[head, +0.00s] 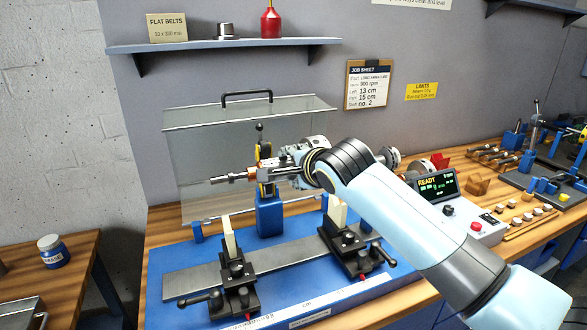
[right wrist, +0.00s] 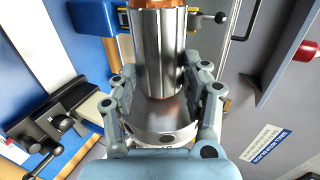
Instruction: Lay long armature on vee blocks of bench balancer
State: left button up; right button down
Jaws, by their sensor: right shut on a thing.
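The long armature (head: 236,177) is held level above the bench balancer, its shaft and copper part sticking out left of my right gripper (head: 299,168). In the right wrist view its ridged steel core (right wrist: 160,50) lies between the two fingers of the right gripper (right wrist: 165,88), which is shut on it. The bench balancer's blue base (head: 165,258) carries two supports with pale upright vee blocks, a left one (head: 230,238) and a right one (head: 337,212). The armature is above and apart from both. My left gripper is out of view.
A blue post (head: 269,215) with a yellow-and-black upper part stands behind the vee blocks, close to the armature. A clear guard (head: 200,150) with a black handle is behind it. A control box (head: 450,205) reading READY stands at right.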

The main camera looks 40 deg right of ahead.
pick_arm(q)
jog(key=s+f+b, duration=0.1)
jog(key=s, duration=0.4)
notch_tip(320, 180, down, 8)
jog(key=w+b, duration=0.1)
jog(key=b, duration=0.6)
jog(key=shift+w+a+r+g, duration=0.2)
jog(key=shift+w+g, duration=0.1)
pick_arm(e)
notch_tip(320, 180, down, 11)
jog(key=shift+r, duration=0.15)
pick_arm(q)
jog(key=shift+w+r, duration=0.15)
pick_arm(e)
jog(key=shift+s+a, duration=0.1)
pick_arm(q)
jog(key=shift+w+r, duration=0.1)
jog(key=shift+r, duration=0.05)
pick_arm(e)
jog(key=shift+s+r, duration=0.1)
jog(key=shift+s, duration=0.05)
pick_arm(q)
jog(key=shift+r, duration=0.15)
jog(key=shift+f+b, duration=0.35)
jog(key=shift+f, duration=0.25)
pick_arm(e)
jog(key=shift+f, duration=0.85)
